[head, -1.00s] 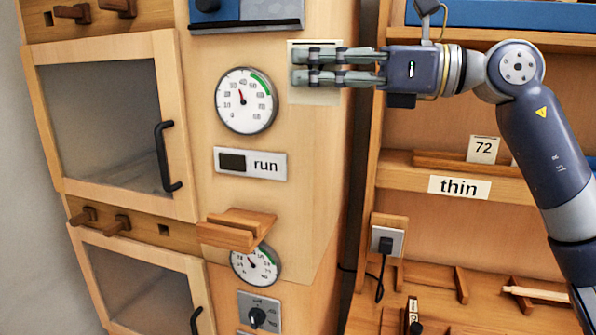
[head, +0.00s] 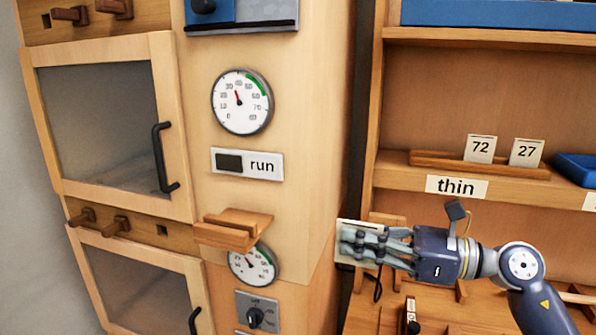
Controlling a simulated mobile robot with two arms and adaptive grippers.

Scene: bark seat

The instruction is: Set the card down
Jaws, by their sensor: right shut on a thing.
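My right gripper (head: 372,245) is shut on a pale card (head: 347,226), at the lower right of the head view. The fingers cover most of the card; its top and left edges show. I see no writing on it. The card is held in front of the gap right of the wooden cabinet. Two more cards, marked 72 (head: 480,149) and 27 (head: 526,153), stand in a wooden rack (head: 430,160) on the shelf labelled thin (head: 456,187). A small wooden ledge (head: 234,229) sticks out from the cabinet front, empty, left of the held card. My left gripper is not in view.
The cabinet front carries a dial (head: 242,102), a run plate (head: 247,164), a second dial (head: 262,268) partly behind the ledge, and a knob (head: 256,317). A door with a black handle (head: 163,157) is at left. A blue tray (head: 577,169) sits at the shelf's right.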

